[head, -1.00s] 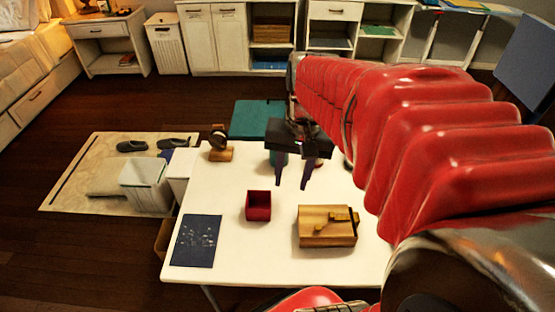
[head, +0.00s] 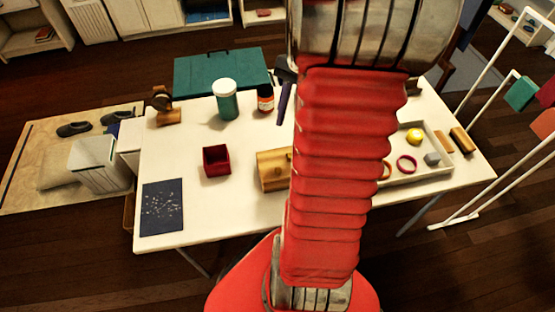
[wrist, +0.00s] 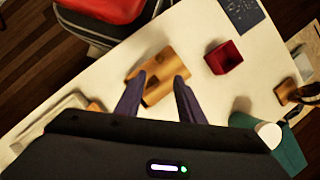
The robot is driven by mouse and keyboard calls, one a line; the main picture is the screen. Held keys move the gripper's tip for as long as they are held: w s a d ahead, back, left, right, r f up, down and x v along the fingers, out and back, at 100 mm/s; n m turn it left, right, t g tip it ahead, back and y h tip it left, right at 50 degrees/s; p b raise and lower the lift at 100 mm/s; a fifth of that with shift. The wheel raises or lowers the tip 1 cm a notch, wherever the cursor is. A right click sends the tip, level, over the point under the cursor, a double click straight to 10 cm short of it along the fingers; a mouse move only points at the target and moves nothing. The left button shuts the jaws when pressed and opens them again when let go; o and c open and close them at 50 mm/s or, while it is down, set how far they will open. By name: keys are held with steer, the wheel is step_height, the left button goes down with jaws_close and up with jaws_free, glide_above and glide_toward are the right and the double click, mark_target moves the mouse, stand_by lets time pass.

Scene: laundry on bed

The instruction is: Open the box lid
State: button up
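The wooden box (head: 271,171) stands on the white table, its right part hidden behind my red arm in the head view. Its lid looks shut, with a small wooden piece on top. In the wrist view the box (wrist: 154,68) lies beyond and between my fingertips. My gripper (wrist: 158,77) is open, with two dark purple fingers apart and nothing held. The fingers appear above the box; I cannot tell the exact gap. In the head view only one finger shows beside the arm.
A white drying rack (head: 470,190) stands at right.

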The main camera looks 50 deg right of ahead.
mark_target(277, 169)
steer(key=shift+f, duration=0.1)
steer(key=x, duration=1.3)
steer(key=shift+a+f, duration=0.2)
steer(key=shift+f, duration=0.1)
jaws_close()
stand_by(0.3)
steer(key=shift+a, duration=0.1)
steer(key=shift+w, duration=0.1)
